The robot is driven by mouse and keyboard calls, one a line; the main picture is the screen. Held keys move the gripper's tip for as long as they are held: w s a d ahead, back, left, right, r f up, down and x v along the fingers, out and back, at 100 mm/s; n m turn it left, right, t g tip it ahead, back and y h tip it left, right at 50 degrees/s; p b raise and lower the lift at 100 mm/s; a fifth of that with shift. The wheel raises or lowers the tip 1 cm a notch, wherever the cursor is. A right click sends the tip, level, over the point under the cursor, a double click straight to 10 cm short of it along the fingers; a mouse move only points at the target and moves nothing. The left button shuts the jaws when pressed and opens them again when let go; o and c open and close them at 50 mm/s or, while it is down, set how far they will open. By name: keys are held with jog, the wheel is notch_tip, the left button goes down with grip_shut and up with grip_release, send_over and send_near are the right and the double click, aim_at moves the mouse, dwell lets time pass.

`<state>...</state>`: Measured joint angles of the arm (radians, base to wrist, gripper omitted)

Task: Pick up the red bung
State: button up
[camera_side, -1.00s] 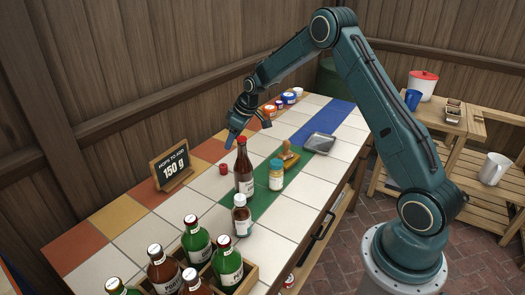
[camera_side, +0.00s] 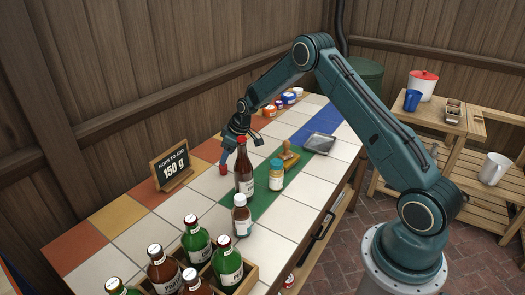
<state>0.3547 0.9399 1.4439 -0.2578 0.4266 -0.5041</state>
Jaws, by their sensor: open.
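The red bung (camera_side: 223,169) is a small red piece standing on the tiled bench, left of the tall brown bottle with a red cap (camera_side: 243,170). My gripper (camera_side: 238,150) is open and empty. It hangs just above and behind the bung, with one finger close to the bung's top and the other out to the right past the bottle's cap. Whether the finger touches the bung cannot be told from this view.
A wooden stamp (camera_side: 287,156) and a grey tray (camera_side: 319,144) lie to the right. A sign (camera_side: 172,167) stands left. A bottle crate (camera_side: 254,276) is in front.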

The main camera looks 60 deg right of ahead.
aim_at(224, 170)
jog(key=shift+x, duration=1.1)
jog(key=shift+d+x, duration=0.15)
jog(key=shift+x, duration=1.15)
jog(key=shift+d+x, duration=0.15)
jog(key=shift+x, duration=1.1)
jog(key=c, duration=1)
